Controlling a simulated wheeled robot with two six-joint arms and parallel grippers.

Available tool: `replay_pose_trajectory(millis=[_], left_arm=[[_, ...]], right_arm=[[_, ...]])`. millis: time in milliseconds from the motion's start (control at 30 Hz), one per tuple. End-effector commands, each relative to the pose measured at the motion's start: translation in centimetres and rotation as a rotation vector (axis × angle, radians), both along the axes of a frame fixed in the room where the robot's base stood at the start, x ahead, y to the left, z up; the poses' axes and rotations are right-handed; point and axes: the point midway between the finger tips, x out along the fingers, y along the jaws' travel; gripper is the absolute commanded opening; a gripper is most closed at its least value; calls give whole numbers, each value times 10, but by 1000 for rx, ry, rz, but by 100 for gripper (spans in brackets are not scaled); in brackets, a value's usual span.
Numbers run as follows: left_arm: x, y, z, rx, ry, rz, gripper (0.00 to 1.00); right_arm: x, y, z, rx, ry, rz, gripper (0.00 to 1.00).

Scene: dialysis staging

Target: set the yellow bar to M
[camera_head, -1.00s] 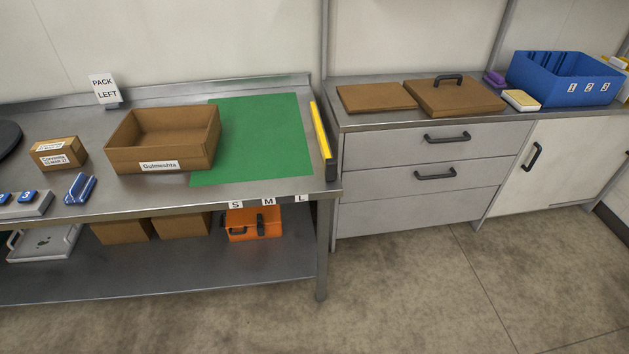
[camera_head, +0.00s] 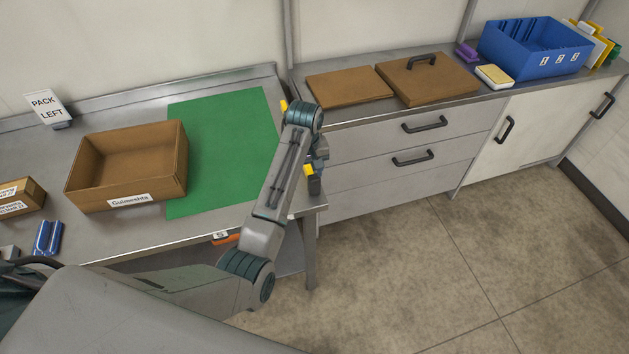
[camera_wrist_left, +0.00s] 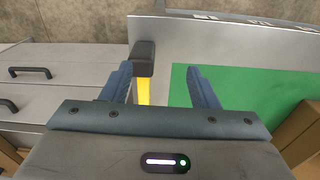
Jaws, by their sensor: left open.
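The yellow bar (camera_head: 308,170) lies along the right end of the steel table, at the right edge of the green mat (camera_head: 225,145); my left arm hides most of it. In the left wrist view its yellow length (camera_wrist_left: 144,92) and black end block (camera_wrist_left: 144,56) show. My left gripper (camera_head: 319,150) is above the bar, open, with the bar between its fingers in that view (camera_wrist_left: 162,84), nearer the left finger. I cannot tell whether they touch. The S label (camera_head: 220,235) shows on the table's front edge; the arm hides M and L.
A cardboard box (camera_head: 128,170) stands left of the mat. A drawer counter (camera_head: 410,140) to the right carries a flat brown board (camera_head: 348,87), a handled lid (camera_head: 428,82) and a blue bin (camera_head: 535,48). The floor in front of the counter is clear.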

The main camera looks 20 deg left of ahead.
Motion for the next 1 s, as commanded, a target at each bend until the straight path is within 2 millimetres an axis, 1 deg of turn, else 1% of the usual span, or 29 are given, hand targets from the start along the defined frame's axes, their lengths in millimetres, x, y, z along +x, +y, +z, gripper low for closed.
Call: replay_pose_trajectory(millis=[33,133,233,300,367,467,700,800,900,1000], left_arm=[[12,-5,9,-2,7,12,55],[24,-10,20,-3,20,31,55],[29,-13,23,-4,29,40,55],[30,-14,20,-3,32,42,55],[30,-14,13,-3,34,42,55],[29,-13,-4,-3,34,42,55],[29,-13,-50,-3,34,42,55],[29,-13,-65,-4,33,42,55],[30,-13,-75,-4,31,42,55],[30,-13,-81,-4,30,42,55]], right_arm=[[0,0,0,0,0,0,36],[1,2,0,2,-2,-1,36],[4,7,0,7,-5,-2,36],[6,12,2,13,-7,-3,36],[6,16,5,17,-8,-5,36],[6,19,10,20,-7,-6,36],[6,14,22,16,-6,-5,36],[6,12,24,13,-6,-3,36],[6,9,26,10,-6,-3,36],[6,7,27,8,-6,-3,36]])
